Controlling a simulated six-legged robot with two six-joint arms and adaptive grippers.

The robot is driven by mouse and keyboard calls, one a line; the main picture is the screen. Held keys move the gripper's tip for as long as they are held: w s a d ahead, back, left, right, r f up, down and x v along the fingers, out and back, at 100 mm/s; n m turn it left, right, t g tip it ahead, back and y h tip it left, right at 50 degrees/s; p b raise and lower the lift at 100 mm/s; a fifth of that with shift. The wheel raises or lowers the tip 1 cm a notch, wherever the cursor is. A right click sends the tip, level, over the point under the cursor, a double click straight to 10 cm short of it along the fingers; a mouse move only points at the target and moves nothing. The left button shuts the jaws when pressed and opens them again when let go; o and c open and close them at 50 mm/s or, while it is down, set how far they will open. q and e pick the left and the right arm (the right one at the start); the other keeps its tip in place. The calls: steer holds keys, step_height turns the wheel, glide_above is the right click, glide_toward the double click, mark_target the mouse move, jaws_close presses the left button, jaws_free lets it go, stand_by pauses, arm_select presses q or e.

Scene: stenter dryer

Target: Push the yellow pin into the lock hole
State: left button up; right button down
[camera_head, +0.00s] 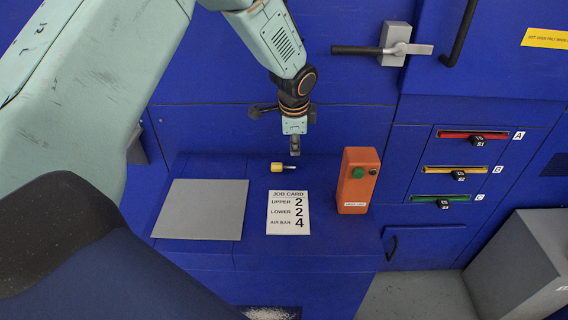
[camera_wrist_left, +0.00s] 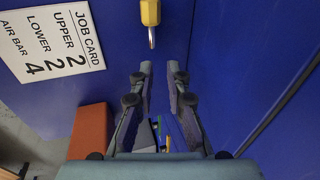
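The yellow pin (camera_head: 278,167) lies on the blue ledge just above the job card, its short metal tip pointing right. In the left wrist view the yellow pin (camera_wrist_left: 150,12) shows at the top, beyond the fingertips. I cannot make out a lock hole for certain; a grey latch with a handle (camera_head: 397,45) is on the blue panel. My right gripper is not in view.
A white job card (camera_head: 288,212) and a grey plate (camera_head: 202,209) lie on the ledge. An orange box (camera_head: 356,182) with a green button stands right of the card. Red, yellow and green slider slots (camera_head: 455,169) are further right. A grey cabinet (camera_head: 525,265) stands at lower right.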

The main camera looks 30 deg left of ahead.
mark_target(288, 166)
arm_select(q)
steer(key=f, duration=0.3)
steer(key=shift+s+a+f+b, duration=0.2)
steer(key=shift+s+a+b, duration=0.15)
steer(key=shift+a, duration=0.05)
steer(key=f, duration=0.1)
steer(key=a+f+b, duration=0.1)
steer(key=f, duration=0.1)
steer(key=shift+w+a+f, duration=0.1)
steer(key=shift+w+f, duration=0.05)
steer(key=shift+f, duration=0.2)
steer(key=shift+w+f, duration=0.35)
steer(key=shift+s+r, duration=0.15)
steer(key=shift+s, duration=0.1)
steer(key=shift+c, duration=1)
jaws_close()
steer(key=shift+w, duration=0.1)
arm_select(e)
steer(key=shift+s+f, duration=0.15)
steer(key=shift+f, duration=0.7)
